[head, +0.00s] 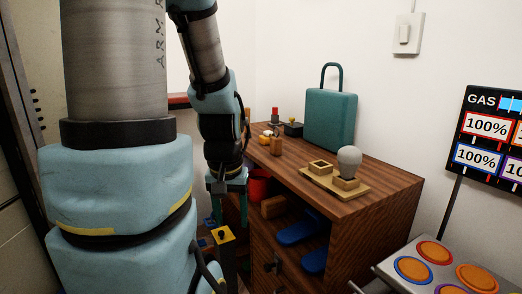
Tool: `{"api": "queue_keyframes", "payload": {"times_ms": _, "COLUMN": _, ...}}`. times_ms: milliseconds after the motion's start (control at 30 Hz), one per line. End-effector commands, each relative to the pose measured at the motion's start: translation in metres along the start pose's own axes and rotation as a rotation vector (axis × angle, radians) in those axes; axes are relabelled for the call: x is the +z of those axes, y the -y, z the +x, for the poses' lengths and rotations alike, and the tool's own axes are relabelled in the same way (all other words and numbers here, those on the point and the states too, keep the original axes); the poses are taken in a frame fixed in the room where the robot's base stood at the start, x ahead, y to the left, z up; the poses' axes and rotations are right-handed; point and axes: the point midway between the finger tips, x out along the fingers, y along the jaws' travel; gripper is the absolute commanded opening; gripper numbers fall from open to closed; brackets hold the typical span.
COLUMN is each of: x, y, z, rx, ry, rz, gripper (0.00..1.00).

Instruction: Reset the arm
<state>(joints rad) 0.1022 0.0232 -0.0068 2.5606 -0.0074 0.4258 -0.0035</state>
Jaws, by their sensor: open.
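My arm comes down from the top of the head view, and my gripper (229,210) points downward at the left front of the wooden cabinet (385,181). Its teal fingers are apart, and I see nothing held between them. A yellow piece with a dark knob (223,236) shows just below the fingers; I cannot tell what it belongs to. A red cup-like object (258,187) is just right of the gripper. Part of the area behind the gripper is hidden by my arm.
A teal case (330,119) and a grey bulb on a wooden base (349,160) stand on the cabinet. Blue slippers (297,233) lie on its shelves. A stove with orange discs (434,252) and a gas panel (490,130) are at right.

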Motion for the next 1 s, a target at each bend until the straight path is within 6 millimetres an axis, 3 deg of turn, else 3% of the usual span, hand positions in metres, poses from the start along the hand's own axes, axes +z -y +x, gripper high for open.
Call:
{"api": "queue_keyframes", "payload": {"times_ms": 33, "x": -0.004, "y": 0.000, "z": -0.024, "rx": 0.000, "ry": -0.003, "rz": 0.000, "gripper": 0.57}}
{"api": "queue_keyframes", "payload": {"times_ms": 267, "x": -0.011, "y": 0.000, "z": -0.076, "rx": -0.001, "ry": -0.005, "rz": 0.000, "gripper": 0.57}}
{"api": "queue_keyframes", "payload": {"times_ms": 500, "x": -0.021, "y": -0.001, "z": -0.149, "rx": -0.001, "ry": -0.006, "rz": 0.001, "gripper": 0.57}}
{"api": "queue_keyframes", "payload": {"times_ms": 600, "x": -0.024, "y": -0.001, "z": -0.169, "rx": -0.001, "ry": -0.006, "rz": 0.001, "gripper": 0.57}}
{"api": "queue_keyframes", "payload": {"times_ms": 767, "x": -0.026, "y": -0.001, "z": -0.186, "rx": -0.001, "ry": -0.007, "rz": 0.001, "gripper": 0.57}}
{"api": "queue_keyframes", "payload": {"times_ms": 1000, "x": -0.026, "y": -0.001, "z": -0.188, "rx": -0.001, "ry": -0.007, "rz": 0.001, "gripper": 0.57}}
